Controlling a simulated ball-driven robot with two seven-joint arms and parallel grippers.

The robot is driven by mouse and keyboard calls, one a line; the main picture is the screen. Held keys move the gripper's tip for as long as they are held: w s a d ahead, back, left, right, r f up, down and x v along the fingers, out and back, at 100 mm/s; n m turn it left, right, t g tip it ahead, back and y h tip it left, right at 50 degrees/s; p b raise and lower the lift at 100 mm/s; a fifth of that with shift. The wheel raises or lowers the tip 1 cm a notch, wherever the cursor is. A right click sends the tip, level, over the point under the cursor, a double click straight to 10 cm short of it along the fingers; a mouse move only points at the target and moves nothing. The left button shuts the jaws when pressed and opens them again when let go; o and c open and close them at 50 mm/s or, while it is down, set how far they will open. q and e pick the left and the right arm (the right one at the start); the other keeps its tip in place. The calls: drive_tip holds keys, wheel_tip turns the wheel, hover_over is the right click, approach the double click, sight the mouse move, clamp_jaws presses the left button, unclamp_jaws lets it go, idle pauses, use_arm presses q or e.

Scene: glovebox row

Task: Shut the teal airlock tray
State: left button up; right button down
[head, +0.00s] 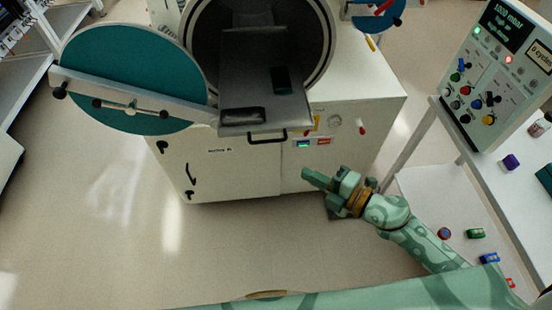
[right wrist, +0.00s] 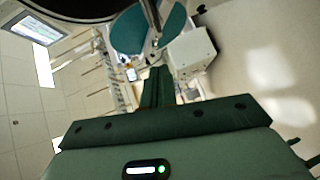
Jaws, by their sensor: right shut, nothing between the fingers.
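The airlock tray (head: 252,70) is a grey slab pulled out of the round dark airlock opening (head: 205,40). Its front edge carries a black handle (head: 267,138). A dark flat item (head: 242,115) and a dark teal item (head: 281,80) lie on it. The round teal door (head: 130,75) stands swung open at the left, with a grey bar across it. My right gripper (head: 308,177) is shut and empty, below and right of the handle and apart from it, fingers pointing left. Its shut fingers (right wrist: 157,85) also show in the right wrist view. My left gripper is out of view.
The white cabinet (head: 235,165) stands under the airlock. A control panel (head: 500,70) with knobs and lights stands on a white shelf unit at the right, where several small coloured items lie. The floor (head: 90,210) at the left is clear.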

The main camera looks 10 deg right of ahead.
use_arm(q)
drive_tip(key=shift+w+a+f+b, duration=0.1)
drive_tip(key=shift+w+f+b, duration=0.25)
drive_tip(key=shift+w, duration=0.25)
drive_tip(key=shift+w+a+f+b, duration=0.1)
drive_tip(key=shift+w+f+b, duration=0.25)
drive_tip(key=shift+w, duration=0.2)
use_arm(e)
drive_tip(key=w+d+x, duration=0.2)
drive_tip(key=x, duration=1.1)
drive_tip(key=shift+f, duration=0.35)
drive_tip(key=shift+d, duration=0.1)
drive_tip(key=shift+w, duration=0.1)
